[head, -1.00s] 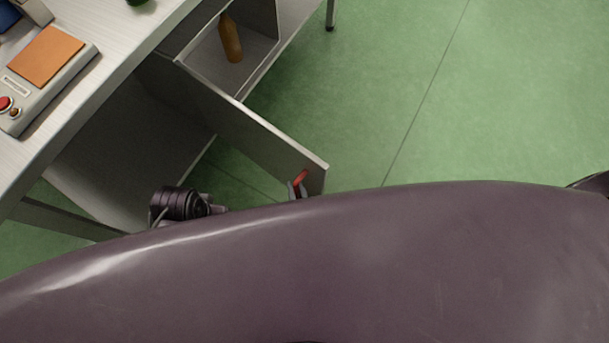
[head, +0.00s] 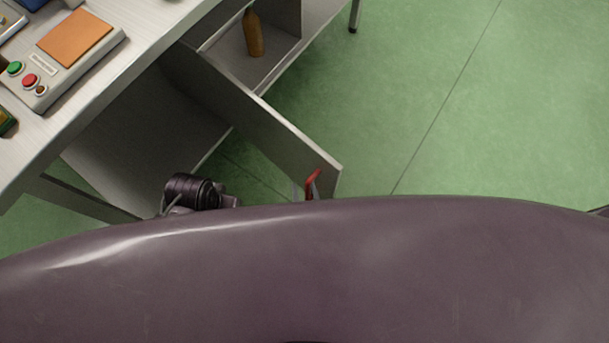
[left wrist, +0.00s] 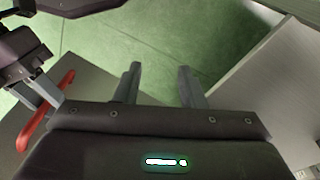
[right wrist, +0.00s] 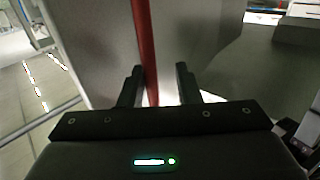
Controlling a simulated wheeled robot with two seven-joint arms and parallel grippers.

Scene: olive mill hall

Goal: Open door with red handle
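The grey cabinet door (head: 265,125) stands swung out from under the bench, with its red handle (head: 313,178) near the free end. My right gripper (head: 308,190) is at the handle, mostly hidden behind my own body. In the right wrist view the red handle (right wrist: 147,50) runs between the spread fingers of my right gripper (right wrist: 160,85), close to the left finger, with a gap to the right one. In the left wrist view my left gripper (left wrist: 158,85) is open and empty, and the handle (left wrist: 47,112) shows at left beside my right gripper.
A metal bench (head: 150,50) carries a control box (head: 60,65) with coloured buttons and an orange pad. A brown bottle (head: 253,35) stands in an open compartment beside the door. The green floor (head: 450,100) is clear at right. The dark opening behind the door looks empty.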

